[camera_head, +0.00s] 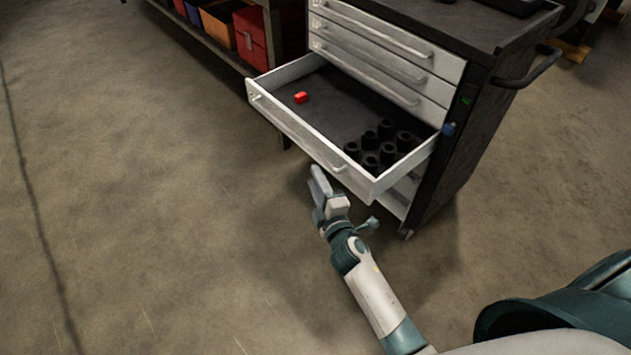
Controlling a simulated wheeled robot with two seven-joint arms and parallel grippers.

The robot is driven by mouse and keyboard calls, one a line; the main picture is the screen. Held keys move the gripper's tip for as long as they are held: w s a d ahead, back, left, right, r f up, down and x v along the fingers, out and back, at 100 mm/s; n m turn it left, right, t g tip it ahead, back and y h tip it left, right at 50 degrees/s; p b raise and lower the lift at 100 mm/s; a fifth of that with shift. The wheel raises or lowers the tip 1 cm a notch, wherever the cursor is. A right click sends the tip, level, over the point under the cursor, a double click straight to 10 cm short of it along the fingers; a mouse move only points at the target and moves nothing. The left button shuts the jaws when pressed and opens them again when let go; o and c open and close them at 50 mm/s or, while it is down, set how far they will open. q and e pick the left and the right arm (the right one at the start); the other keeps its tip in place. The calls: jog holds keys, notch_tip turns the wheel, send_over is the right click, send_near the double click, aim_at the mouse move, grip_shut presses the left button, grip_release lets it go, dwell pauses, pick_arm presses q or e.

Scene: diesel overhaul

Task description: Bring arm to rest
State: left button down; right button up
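My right arm comes in from the lower right. My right gripper (318,187) is just in front of the open drawer's front panel, near its right part. I cannot tell whether it touches the panel, and the gap between its fingers does not show clearly. The drawer (300,127) of the tool cabinet is pulled out. Inside it lie a small red block (301,97) at the left and several black sockets (386,128) at the right. My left gripper is not in view.
The dark tool cabinet (480,128) has closed drawers above the open one and a side handle (530,72). A shelf with a red box (252,38) and other bins stands at the top left. The concrete floor at left and front is clear.

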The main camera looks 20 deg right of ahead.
dwell(0.3)
